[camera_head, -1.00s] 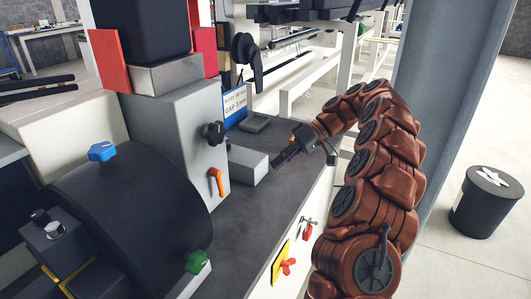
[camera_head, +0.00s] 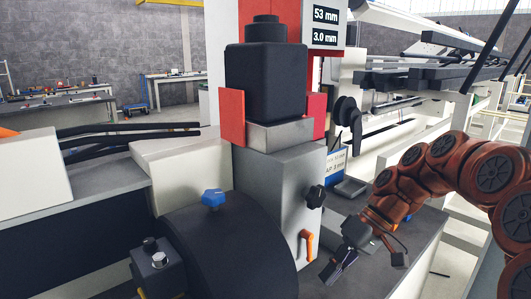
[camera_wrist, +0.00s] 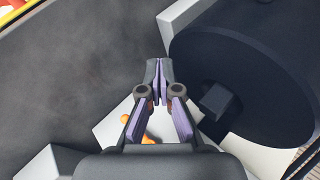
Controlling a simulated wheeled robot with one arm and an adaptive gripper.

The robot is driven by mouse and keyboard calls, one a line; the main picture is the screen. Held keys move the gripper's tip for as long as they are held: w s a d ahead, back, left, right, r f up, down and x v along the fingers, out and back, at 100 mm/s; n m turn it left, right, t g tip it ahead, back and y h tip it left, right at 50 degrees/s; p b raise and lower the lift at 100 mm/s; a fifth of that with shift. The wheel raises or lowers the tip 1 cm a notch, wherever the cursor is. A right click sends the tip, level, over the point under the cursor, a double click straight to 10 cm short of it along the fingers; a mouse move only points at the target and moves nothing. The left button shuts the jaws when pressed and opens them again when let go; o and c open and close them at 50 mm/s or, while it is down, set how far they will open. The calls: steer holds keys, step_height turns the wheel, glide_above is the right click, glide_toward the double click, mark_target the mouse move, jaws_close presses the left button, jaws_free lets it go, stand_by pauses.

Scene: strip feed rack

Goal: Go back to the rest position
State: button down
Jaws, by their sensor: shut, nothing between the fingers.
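My gripper (camera_head: 338,266) is at the lower right in the head view, at the end of my brown arm, above the dark bench top (camera_head: 372,282) and just right of the grey machine housing. In the wrist view my gripper (camera_wrist: 159,68) points at the dark bench top, its fingertips together with nothing between them. The orange lever (camera_head: 307,243) on the housing is close to its left; part of an orange piece also shows behind the fingers in the wrist view (camera_wrist: 127,119).
A large black drum (camera_head: 245,245) with a blue knob (camera_head: 213,198) stands left of my gripper; it shows at right in the wrist view (camera_wrist: 265,60). A black knob (camera_head: 315,196) sticks out of the housing. A blue-and-white sign (camera_head: 337,164) stands behind it. White rails lie at the back right.

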steer(key=s+d+f+m+h, duration=0.2)
steer(key=s+f+h, duration=0.25)
steer(key=s, duration=0.85)
steer(key=s+d+f+m+h, duration=0.2)
steer(key=s+d+f+h, duration=0.3)
steer(key=s, duration=0.8)
step_height(320, 180, up, 16)
steer(key=w+a+t+y+p, duration=0.1)
steer(key=a+p, duration=0.1)
steer(key=p, duration=1.3)
steer(key=shift+a+f+y, duration=0.15)
steer(key=shift+f+y, duration=0.1)
steer(key=shift+y, duration=0.1)
